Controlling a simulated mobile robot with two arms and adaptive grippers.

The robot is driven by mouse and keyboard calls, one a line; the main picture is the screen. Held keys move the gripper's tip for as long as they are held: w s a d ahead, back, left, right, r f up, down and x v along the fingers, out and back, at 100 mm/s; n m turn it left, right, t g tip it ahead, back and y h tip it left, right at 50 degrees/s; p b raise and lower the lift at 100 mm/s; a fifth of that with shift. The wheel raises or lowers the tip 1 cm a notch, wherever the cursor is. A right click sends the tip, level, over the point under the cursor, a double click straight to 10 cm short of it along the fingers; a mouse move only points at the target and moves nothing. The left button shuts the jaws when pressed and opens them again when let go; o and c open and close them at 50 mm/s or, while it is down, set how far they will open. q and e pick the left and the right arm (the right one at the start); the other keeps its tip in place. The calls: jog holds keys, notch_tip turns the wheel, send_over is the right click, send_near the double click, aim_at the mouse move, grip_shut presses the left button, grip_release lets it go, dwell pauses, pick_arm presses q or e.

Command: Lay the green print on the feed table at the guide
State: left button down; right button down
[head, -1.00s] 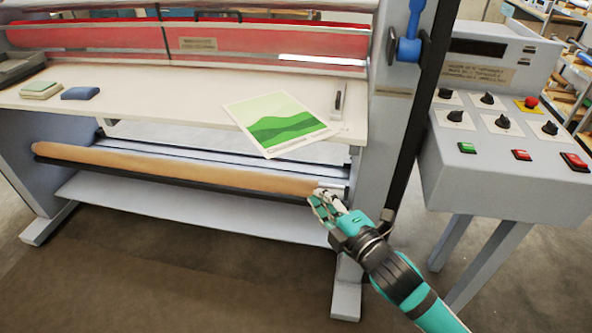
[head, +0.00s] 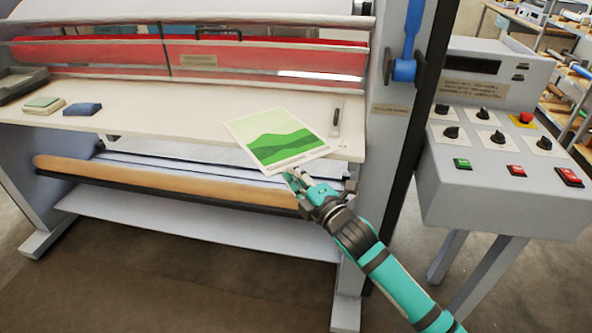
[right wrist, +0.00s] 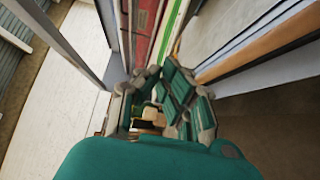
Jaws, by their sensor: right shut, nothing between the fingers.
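The green print (head: 278,139), a white-bordered sheet with green hills, lies askew on the white feed table (head: 190,122). Its near corner sticks out past the table's front edge. The guide (head: 336,120), a small upright metal piece, stands on the table just right of the print, apart from it. My right gripper (head: 293,180) is shut and empty, just in front of and below the print's near edge; I cannot tell whether they touch. In the right wrist view its fingers (right wrist: 164,100) are together. My left gripper is not in view.
Two small pads, one green (head: 43,104) and one blue (head: 82,109), lie at the table's left. A tan roller (head: 160,181) runs below the table edge. A control console (head: 505,190) with knobs and buttons stands at the right. The table's middle is clear.

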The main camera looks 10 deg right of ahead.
aim_at(301, 162)
jog(key=shift+w+d, duration=0.15)
jog(key=shift+w, duration=0.25)
jog(key=shift+w, duration=0.1)
jog(key=w, duration=0.1)
jog(key=w+d, duration=0.1)
jog(key=w, duration=0.1)
jog(key=w+d, duration=0.1)
jog(key=shift+w, duration=0.4)
jog(key=shift+s+a, duration=0.1)
